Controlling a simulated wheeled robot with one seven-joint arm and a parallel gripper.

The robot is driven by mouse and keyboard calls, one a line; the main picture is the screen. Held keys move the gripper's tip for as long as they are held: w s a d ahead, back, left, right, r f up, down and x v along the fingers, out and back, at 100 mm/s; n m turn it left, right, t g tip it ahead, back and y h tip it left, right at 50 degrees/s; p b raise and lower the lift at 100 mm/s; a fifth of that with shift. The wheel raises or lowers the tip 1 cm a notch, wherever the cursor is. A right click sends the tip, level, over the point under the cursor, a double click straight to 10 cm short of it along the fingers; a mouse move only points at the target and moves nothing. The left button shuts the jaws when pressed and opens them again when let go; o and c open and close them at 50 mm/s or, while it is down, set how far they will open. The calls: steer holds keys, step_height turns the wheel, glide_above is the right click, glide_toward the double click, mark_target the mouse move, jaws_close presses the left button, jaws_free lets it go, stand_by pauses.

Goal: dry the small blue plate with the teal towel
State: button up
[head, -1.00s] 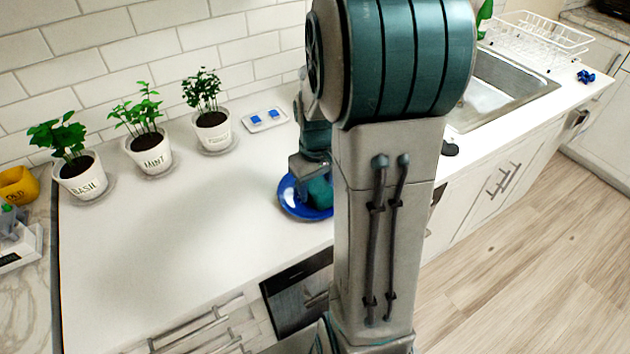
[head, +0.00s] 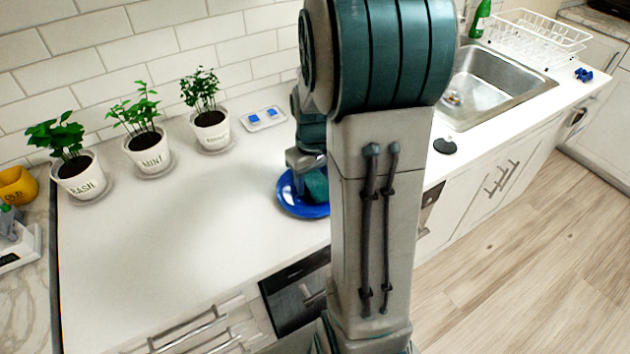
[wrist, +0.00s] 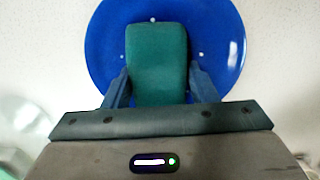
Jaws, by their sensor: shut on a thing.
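The small blue plate (head: 290,200) lies on the white counter, partly hidden behind my arm in the head view. In the wrist view the plate (wrist: 215,40) fills the upper middle, with a few small pale spots, possibly water drops, on its surface. The teal towel (wrist: 157,60) is a folded pad between my gripper's fingers (wrist: 158,88), and it overlaps the plate's middle. In the head view the towel (head: 316,184) is over the plate, under my gripper (head: 306,165). My gripper is shut on the towel. I cannot tell whether the towel presses on the plate.
Potted herbs labelled basil (head: 82,181) and mint (head: 149,158), and a third pot (head: 211,133), line the wall. A small tray with blue pieces (head: 264,120) is behind the plate. The sink (head: 490,90) and dish rack (head: 535,38) are right. The counter's left front is clear.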

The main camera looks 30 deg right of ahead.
steer(key=shift+r+p, duration=2.6)
steer(key=shift+r, duration=0.95)
